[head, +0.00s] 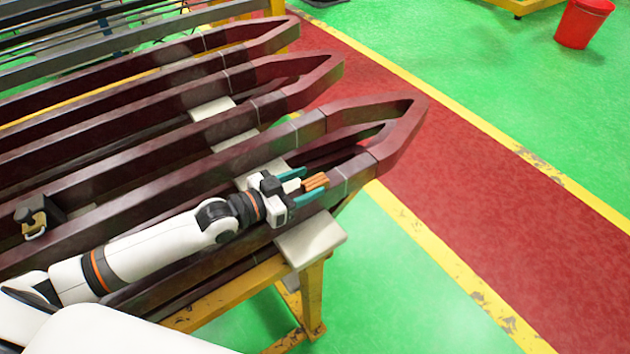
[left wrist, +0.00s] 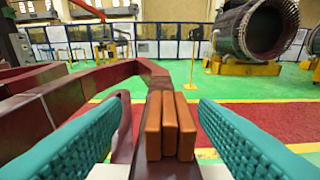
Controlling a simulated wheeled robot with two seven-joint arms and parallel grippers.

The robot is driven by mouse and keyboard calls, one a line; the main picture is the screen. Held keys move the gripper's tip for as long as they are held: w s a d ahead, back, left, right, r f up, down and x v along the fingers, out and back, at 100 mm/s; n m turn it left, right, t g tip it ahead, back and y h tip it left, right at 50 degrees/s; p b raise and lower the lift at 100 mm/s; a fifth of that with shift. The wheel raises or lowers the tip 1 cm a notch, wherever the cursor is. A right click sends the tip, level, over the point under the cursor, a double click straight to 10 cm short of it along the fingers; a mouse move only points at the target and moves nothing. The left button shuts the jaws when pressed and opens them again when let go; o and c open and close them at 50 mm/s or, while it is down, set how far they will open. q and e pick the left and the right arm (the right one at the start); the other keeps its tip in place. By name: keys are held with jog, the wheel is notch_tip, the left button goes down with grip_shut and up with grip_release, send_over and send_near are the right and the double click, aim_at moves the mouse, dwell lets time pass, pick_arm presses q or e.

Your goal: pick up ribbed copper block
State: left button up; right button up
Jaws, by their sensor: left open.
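The ribbed copper block (head: 315,181) rests on a dark red bar near its bent right end. In the left wrist view the block (left wrist: 170,126) shows as several upright orange-brown ribs, side by side. My left gripper (head: 304,187) is open, with teal fingers on either side of the near end of the block. In the left wrist view the textured teal fingers (left wrist: 168,135) stand left and right of the block, with a gap on each side. Neither finger visibly touches it. My right gripper is not in view.
Several long dark red bars (head: 400,135) with pointed ends lie side by side on a yellow stand (head: 312,295). A pale pad (head: 325,236) sits under the near bar. A red bucket (head: 583,22) stands far off on the green floor. Open floor lies to the right.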

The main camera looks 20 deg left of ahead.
aim_at(326, 178)
pick_arm(q)
jog(key=x, duration=0.2)
jog(key=p+x, duration=0.1)
jog(key=shift+w+d+r, duration=0.15)
jog(key=shift+d, duration=0.4)
jog(key=shift+w+d+f, duration=0.2)
jog(key=shift+w, duration=0.1)
jog(key=shift+s+a, duration=0.1)
jog(key=shift+c, duration=0.3)
jog(key=shift+c, duration=1.4)
jog(key=shift+r, duration=0.1)
grip_shut()
